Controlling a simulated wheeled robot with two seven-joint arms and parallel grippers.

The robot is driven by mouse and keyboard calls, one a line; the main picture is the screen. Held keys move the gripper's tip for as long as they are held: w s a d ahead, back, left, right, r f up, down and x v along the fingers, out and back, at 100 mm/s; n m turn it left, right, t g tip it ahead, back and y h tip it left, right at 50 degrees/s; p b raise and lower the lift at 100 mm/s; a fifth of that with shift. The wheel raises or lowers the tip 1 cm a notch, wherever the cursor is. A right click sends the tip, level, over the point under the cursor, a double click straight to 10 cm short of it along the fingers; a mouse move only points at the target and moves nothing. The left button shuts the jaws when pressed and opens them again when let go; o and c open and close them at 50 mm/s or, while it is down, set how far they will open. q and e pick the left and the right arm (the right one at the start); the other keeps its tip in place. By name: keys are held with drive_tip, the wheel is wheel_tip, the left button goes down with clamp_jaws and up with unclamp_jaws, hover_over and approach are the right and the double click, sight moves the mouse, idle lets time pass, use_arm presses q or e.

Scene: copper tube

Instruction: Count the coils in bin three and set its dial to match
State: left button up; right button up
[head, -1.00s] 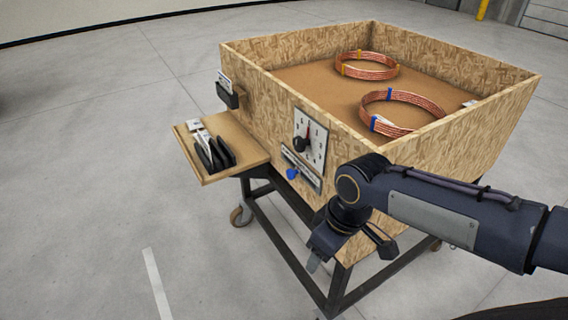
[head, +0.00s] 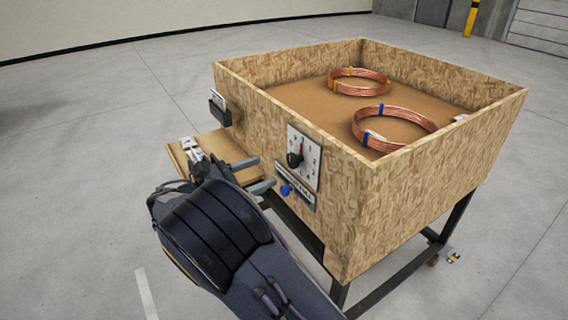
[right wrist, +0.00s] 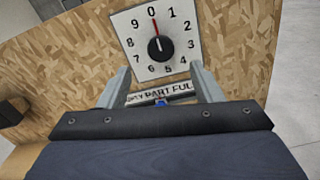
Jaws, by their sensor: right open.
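The OSB bin (head: 405,195) holds two copper coils that I can see, lying apart: one with yellow bands (head: 358,82) at the back, one with blue bands (head: 394,127) nearer. The near walls hide part of the floor. The white dial plate (head: 311,160) is on the bin's front, with a black knob (head: 294,159). In the right wrist view the knob's (right wrist: 160,48) red pointer is at 0. My right gripper (head: 253,175) is open and empty, in front of the panel, left of and below the dial. Its fingers (right wrist: 161,86) show below the dial in the wrist view. My left gripper is out of view.
A side shelf (head: 178,158) is partly behind my right gripper. A card holder (head: 219,112) is on the bin's left. The bin stands on a wheeled frame (head: 462,217).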

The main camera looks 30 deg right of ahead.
sight(290, 161)
drive_tip(key=d, duration=0.7)
drive_tip(key=shift+w+d, duration=0.3)
drive_tip(key=c, duration=1)
